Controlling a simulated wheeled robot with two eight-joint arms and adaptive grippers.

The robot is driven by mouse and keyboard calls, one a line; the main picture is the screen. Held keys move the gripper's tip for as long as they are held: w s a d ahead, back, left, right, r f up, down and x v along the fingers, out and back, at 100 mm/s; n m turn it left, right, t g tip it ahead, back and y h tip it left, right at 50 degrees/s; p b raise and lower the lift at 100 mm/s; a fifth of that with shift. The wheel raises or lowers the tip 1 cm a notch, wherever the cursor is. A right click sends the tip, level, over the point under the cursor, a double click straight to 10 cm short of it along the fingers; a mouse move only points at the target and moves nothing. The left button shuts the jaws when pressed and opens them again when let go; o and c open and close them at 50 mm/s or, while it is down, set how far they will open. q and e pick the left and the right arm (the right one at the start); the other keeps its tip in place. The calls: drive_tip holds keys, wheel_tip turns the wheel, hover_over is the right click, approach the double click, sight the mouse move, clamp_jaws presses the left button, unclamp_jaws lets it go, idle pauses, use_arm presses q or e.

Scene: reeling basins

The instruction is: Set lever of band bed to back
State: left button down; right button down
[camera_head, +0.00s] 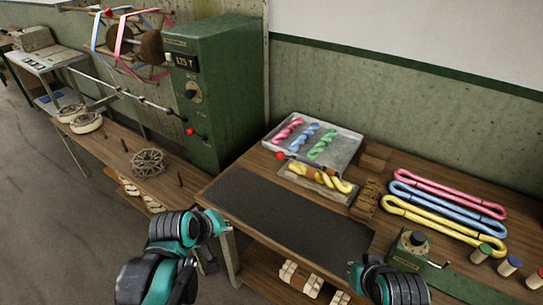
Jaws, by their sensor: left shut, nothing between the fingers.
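My left gripper (207,262) is shut and empty, low at the bench's front left corner, well apart from the lever and partly hidden by my wrist. My right arm shows at the bottom right, but its gripper does not show.
A dark mat (285,215) covers the bench front. A metal tray (345,146) with several twisted skeins lies behind the bed. Pink, blue and yellow loops (445,212) lie at right, near a small cranked device (410,250). A green cabinet (222,90) stands left, with its own red knob.

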use_arm(q)
drive_tip(key=w+d+r+n+t+h+p, duration=0.1)
drive_tip(key=w+n+h+p, duration=0.3)
drive_tip(key=w+n, duration=1.3)
drive_tip(key=w+d+p, duration=0.1)
drive_tip(key=w+p, duration=0.2)
drive_tip(key=w, duration=0.2)
drive_tip(key=shift+w+r+n+h+p, duration=0.2)
drive_tip(key=shift+w+n+h+p, duration=0.1)
drive_tip(key=shift+n, duration=0.1)
drive_tip(key=shift+d, duration=0.15)
drive_tip(key=b+x, duration=0.3)
drive_tip(key=x, duration=0.7)
drive_tip(key=shift+w+f, duration=0.15)
drive_tip(key=shift+f, duration=0.05)
drive_tip(key=d+r, duration=0.1)
drive_tip(key=w+d+r+b, duration=0.1)
drive_tip(key=shift+w+d+r, duration=0.2)
drive_tip(key=shift+d+r, duration=0.15)
drive_tip(key=shift+r, duration=0.05)
